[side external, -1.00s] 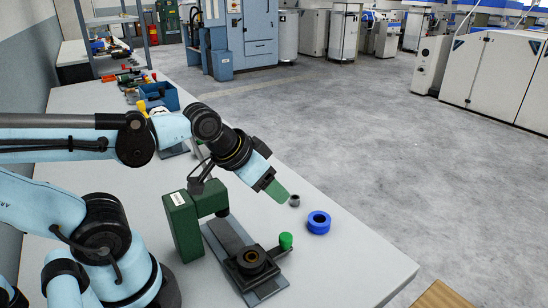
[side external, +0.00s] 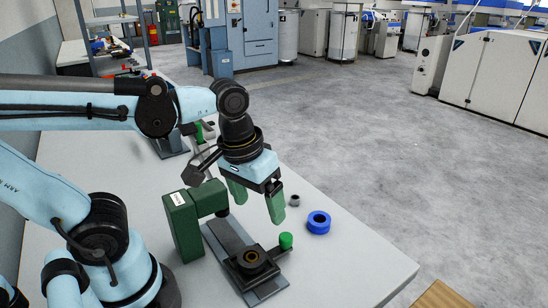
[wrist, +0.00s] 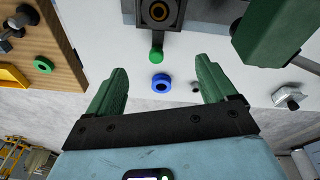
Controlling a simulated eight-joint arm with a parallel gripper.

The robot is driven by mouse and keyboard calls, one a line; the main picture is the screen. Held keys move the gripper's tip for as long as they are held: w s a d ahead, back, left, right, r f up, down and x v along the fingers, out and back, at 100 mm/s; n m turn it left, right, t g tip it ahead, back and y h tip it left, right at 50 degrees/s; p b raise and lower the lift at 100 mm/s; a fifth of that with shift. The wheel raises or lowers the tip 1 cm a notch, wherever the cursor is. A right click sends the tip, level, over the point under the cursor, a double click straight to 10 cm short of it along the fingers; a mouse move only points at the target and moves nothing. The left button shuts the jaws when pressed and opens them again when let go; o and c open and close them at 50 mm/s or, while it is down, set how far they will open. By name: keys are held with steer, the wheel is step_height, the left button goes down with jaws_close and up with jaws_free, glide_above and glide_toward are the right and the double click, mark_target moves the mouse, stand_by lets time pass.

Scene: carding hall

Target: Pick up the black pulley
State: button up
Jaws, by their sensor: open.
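A black round part with a brownish bore (side external: 251,257) sits on the dark plate of a green press-like fixture (side external: 183,226); it looks like the black pulley. The wrist view shows it at the top edge (wrist: 157,12). A small dark grey cylinder (side external: 294,200) stands on the bench farther back, and I cannot tell whether it is a pulley too. My gripper (side external: 258,212) is open and empty, its green fingers pointing down. It is above the bench, behind the black part in the side view and beside the fixture's head.
A blue ring (side external: 319,222) lies on the bench right of my gripper; it shows between the fingers in the wrist view (wrist: 161,83). A green knob (side external: 286,240) sticks up beside the fixture plate. The bench's right front corner (side external: 375,270) is clear.

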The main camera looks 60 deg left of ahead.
mark_target(251, 257)
steer(key=shift+s+d+f+n+g, duration=0.2)
steer(key=shift+s+f+g, duration=0.2)
steer(key=shift+f, duration=1.45)
steer(key=shift+s+d+f+n+g, duration=0.15)
steer(key=shift+s+f+g, duration=0.25)
steer(key=shift+f, duration=1.4)
steer(key=shift+s+d+f+n+g, duration=0.1)
steer(key=shift+s+f+n+g, duration=0.25)
steer(key=shift+f, duration=1.5)
steer(key=shift+c, duration=0.5)
steer(key=c, duration=1.3)
steer(key=shift+o, duration=0.2)
steer(key=shift+r, duration=0.15)
